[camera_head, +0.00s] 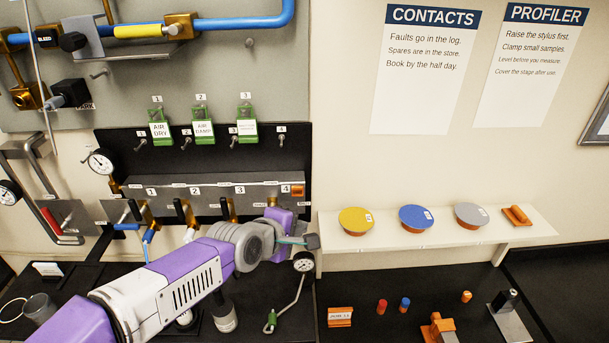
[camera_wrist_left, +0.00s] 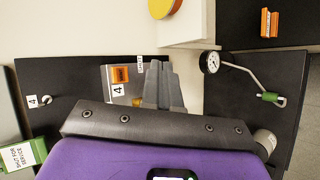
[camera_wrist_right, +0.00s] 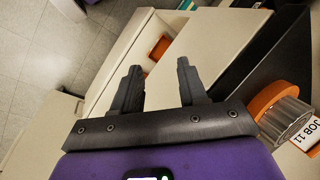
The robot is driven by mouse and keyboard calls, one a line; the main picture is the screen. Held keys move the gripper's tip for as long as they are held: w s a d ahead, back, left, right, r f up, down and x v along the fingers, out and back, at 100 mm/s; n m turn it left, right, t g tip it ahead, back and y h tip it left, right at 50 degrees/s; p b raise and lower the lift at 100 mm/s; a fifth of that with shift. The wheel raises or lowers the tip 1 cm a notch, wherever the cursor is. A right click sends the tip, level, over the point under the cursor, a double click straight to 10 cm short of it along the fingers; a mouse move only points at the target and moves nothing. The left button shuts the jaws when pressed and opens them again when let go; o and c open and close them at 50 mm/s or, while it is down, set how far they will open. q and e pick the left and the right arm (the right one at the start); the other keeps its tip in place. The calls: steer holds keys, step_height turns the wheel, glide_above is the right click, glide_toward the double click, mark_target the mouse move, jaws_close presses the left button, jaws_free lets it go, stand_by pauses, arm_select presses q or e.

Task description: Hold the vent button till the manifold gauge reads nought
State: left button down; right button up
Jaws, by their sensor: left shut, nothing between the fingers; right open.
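The manifold (camera_head: 222,189) is a grey block with several numbered levers on a black backboard. A round white gauge (camera_head: 101,161) stands at its left end; its reading is too small to tell. My right gripper (camera_wrist_right: 160,88) is open and empty, away from the manifold.
A small dial (camera_head: 303,262) on a bent rod stands close below my left gripper. A white shelf (camera_head: 400,242) with coloured discs is to the right.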

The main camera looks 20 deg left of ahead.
arm_select(q)
steer(key=shift+s+r, duration=0.1)
steer(key=shift+s, duration=0.2)
glide_toward(303, 196)
step_height(303, 196, down, 3)
steer(key=w+d, duration=0.2)
steer(key=shift+w+a, duration=0.25)
steer(key=shift+w, duration=0.5)
stand_by(1.5)
steer(key=shift+w+a, duration=0.2)
steer(key=shift+w, duration=0.15)
steer(key=shift+w+a, duration=0.2)
steer(key=shift+w, duration=0.2)
stand_by(1.8)
steer(key=shift+s, duration=0.1)
stand_by(0.4)
steer(key=shift+s+d+p, duration=0.3)
steer(key=shift+s+d, duration=0.1)
steer(key=shift+s, duration=0.3)
